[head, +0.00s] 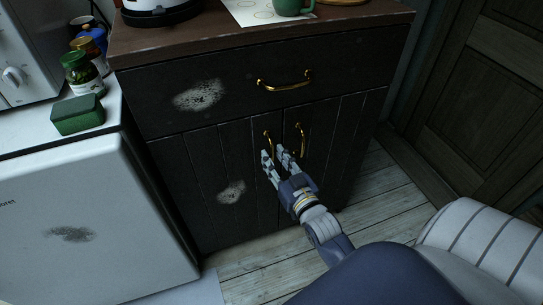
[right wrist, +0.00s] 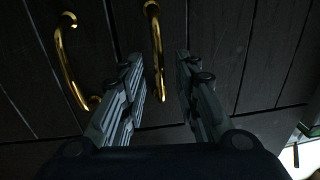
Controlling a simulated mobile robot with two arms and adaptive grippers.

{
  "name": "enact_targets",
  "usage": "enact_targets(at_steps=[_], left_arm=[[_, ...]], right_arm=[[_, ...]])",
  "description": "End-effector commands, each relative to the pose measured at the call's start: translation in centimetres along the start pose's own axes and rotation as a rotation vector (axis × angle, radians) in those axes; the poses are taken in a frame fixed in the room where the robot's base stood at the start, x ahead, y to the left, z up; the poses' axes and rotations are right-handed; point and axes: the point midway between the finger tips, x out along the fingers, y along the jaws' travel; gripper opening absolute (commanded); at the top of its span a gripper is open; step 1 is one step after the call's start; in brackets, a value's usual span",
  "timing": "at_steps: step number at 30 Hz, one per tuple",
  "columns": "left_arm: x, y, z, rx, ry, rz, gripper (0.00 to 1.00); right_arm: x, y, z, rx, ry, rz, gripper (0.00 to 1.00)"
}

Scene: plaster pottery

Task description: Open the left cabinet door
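The dark wooden cabinet has a left door (head: 212,180) and a right door (head: 335,140), both closed. The left door's brass handle (head: 267,141) is upright near the middle seam. My right gripper (head: 276,155) is open in front of this handle, close to its lower end. In the right wrist view, the left door's handle (right wrist: 154,40) lies between the spread fingers (right wrist: 160,62), with a gap on each side. The right door's handle (head: 302,140) also shows there, at the left (right wrist: 66,62). My left gripper is not in view.
A drawer (head: 225,92) with a brass handle is above the doors. A white appliance (head: 90,210) stands close on the left, with a green box (head: 77,114) and jars on top. Wooden floor (head: 385,200) lies clear in front at the right.

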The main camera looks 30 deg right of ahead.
Motion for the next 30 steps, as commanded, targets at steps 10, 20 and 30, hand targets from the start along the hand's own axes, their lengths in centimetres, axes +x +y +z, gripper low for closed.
enact_targets(at_steps=[10, 20, 30], left_arm=[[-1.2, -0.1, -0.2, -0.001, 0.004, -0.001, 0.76], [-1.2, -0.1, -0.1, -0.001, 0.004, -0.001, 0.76], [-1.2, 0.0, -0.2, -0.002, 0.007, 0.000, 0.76]], right_arm=[[2.2, 0.0, 0.1, 0.000, -0.002, 0.000, 0.29], [2.2, 0.0, 0.1, 0.000, -0.002, 0.000, 0.00], [2.1, 0.0, 0.0, 0.003, -0.002, 0.004, 0.00]])
